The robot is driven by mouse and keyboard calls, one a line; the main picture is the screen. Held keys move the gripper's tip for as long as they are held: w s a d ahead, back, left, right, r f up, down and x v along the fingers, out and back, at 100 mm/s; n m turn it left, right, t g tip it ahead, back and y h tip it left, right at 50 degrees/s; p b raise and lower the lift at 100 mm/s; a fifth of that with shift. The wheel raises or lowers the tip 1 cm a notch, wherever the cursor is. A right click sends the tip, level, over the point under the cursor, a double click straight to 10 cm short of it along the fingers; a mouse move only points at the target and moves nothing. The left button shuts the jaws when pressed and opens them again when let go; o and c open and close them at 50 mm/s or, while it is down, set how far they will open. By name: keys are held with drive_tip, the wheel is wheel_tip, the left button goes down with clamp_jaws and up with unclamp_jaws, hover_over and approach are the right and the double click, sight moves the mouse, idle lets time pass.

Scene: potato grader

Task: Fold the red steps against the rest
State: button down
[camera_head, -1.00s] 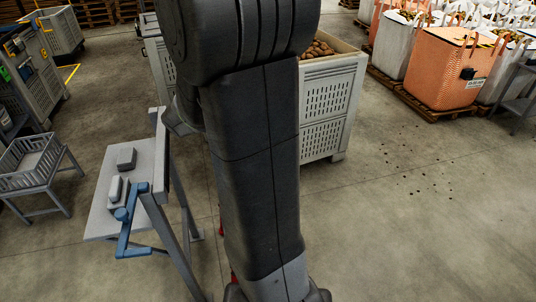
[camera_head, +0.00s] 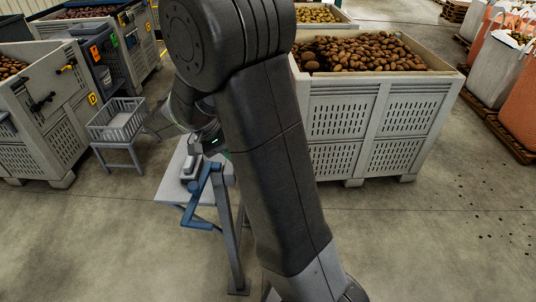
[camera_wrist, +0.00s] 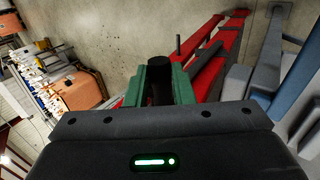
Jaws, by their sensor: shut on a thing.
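The red steps (camera_wrist: 228,42) show in the wrist view as long red rails running from the upper right down behind my gripper. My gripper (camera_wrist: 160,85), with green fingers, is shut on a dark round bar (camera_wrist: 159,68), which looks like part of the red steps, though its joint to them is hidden. In the head view my arm hides the gripper and the steps. A grey stand with a blue crank (camera_head: 205,190) stands left of my arm; grey and blue parts also show at the right of the wrist view (camera_wrist: 272,75). I cannot tell which part is the rest.
A large grey crate of potatoes (camera_head: 372,130) stands behind my arm to the right. A small grey basket on legs (camera_head: 117,122) and more crates (camera_head: 62,110) are at the left. Orange and white bulk bags stand at the far right.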

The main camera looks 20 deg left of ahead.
drive_tip(key=shift+s+a, duration=0.2)
drive_tip(key=shift+a, duration=0.8)
drive_tip(key=c, duration=1.5)
unclamp_jaws()
drive_tip(key=shift+s+a+f, duration=0.1)
drive_tip(key=shift+a, duration=0.05)
drive_tip(key=shift+o, duration=1.2)
drive_tip(key=shift+s+a, duration=0.25)
drive_tip(key=shift+a, duration=0.25)
drive_tip(key=shift+d+f, duration=0.1)
drive_tip(key=shift+d, duration=0.05)
drive_tip(key=shift+d, duration=0.15)
drive_tip(key=b+v, duration=0.1)
drive_tip(key=v, duration=1.2)
drive_tip(key=shift+a+r, duration=0.3)
